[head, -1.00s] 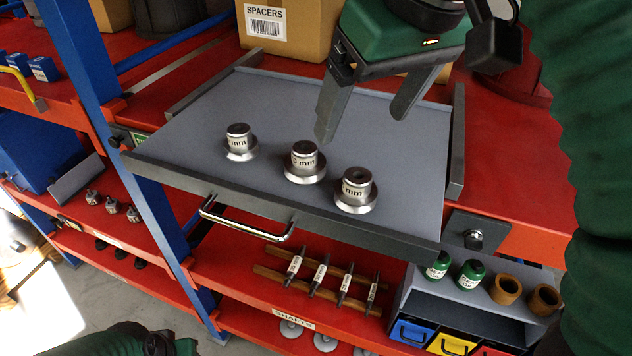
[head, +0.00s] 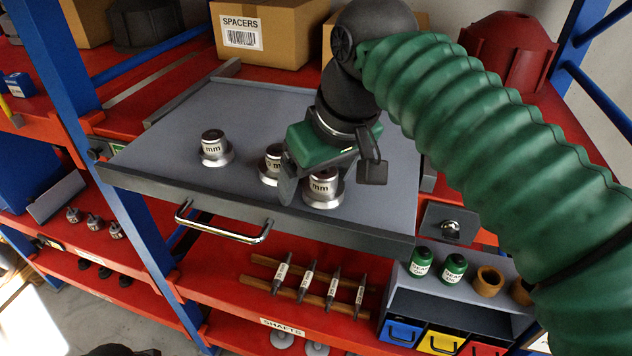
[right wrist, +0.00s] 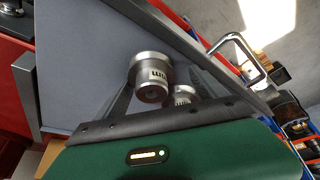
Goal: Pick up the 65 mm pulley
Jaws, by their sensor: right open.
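Three metal pulleys, each with a wide flange and a white size label, stand upright on a grey pull-out tray (head: 170,125): a left one (head: 214,149), a middle one (head: 271,165) and a right one (head: 323,189). The labels show "mm", but I cannot read the numbers, so I cannot tell which is 65 mm. My right gripper (head: 312,182) is open at the right pulley, one finger showing between it and the middle one. In the right wrist view this pulley (right wrist: 149,76) appears between the fingers; contact is unclear. My left gripper is not in view.
The tray has a dark front edge and a chrome handle (head: 222,226). A spacers box (head: 262,32) stands behind it. Shafts (head: 308,279) lie on the shelf below, and green containers (head: 453,268) stand at lower right. The tray's left and back are clear.

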